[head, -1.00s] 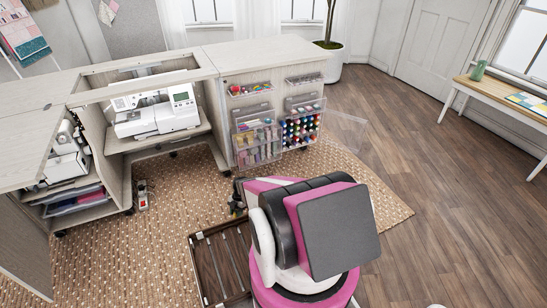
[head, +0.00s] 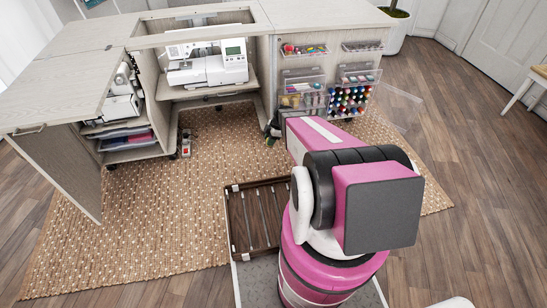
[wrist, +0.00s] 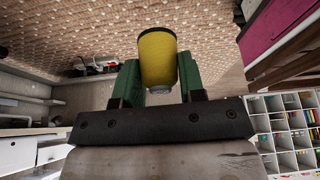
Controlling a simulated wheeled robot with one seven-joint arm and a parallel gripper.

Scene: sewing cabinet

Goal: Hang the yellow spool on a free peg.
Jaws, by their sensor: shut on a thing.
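The yellow spool (wrist: 158,58) is between the green fingers of my gripper (wrist: 159,82) in the wrist view. The fingers are shut on its sides. In the head view my gripper (head: 272,130) shows only in part at the left end of my arm, and the spool cannot be made out there. The peg rack (head: 345,113) on the cabinet's right front holds several coloured spools in rows. My gripper is left of the rack and apart from it. Single free pegs are too small to tell.
Clear bins (head: 304,84) hang left of and above the rack. A clear panel (head: 401,108) sticks out at its right. The sewing machine (head: 207,66) stands in the cabinet's open bay. A small red-and-grey item (head: 186,145) lies on the woven rug (head: 150,215).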

